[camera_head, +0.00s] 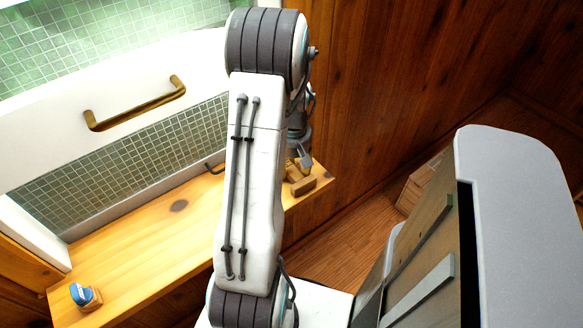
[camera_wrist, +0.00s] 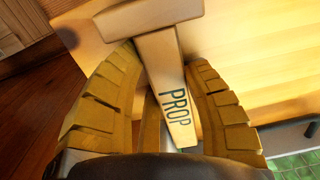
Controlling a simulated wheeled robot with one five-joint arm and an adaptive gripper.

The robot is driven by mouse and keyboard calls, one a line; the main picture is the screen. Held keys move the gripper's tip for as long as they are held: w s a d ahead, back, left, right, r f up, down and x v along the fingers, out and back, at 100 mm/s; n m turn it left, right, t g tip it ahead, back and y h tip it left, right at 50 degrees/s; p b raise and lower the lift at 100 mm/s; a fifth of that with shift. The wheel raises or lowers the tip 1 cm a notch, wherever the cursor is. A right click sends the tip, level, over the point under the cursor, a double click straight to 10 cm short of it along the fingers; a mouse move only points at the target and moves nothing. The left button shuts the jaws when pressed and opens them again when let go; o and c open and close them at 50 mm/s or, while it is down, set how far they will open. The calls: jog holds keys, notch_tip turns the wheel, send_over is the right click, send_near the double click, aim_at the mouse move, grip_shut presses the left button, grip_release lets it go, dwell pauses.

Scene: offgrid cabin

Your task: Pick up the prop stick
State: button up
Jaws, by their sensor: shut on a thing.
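The prop stick (camera_wrist: 172,90) is a T-shaped wooden piece with a crossbar and the word PROP in dark letters on its stem. My gripper (camera_wrist: 163,68) is shut on the stem, one ridged yellow-brown finger on each side, with the crossbar just beyond the fingertips. In the head view my gripper (camera_head: 299,166) is small and partly hidden behind my arm, at the right end of the wooden ledge. A brown wooden piece at its tips, which looks like the prop stick (camera_head: 307,186), shows there. I cannot tell whether the stick touches the ledge.
The wooden ledge (camera_head: 150,245) runs below a green-tiled recess (camera_head: 120,150). A white raised panel with a brass handle (camera_head: 135,104) is above it. A small blue-topped item (camera_head: 84,296) stands at the ledge's left end. A wooden box (camera_head: 420,185) sits on the floor at right.

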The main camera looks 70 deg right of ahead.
notch_tip(320, 180, up, 7)
jog(key=shift+s+r+p, duration=0.1)
jog(key=shift+p, duration=0.5)
jog(key=s+a+b, duration=0.1)
jog(key=s+a, duration=1)
jog(key=s, duration=0.5)
jog(key=shift+a+f, duration=0.25)
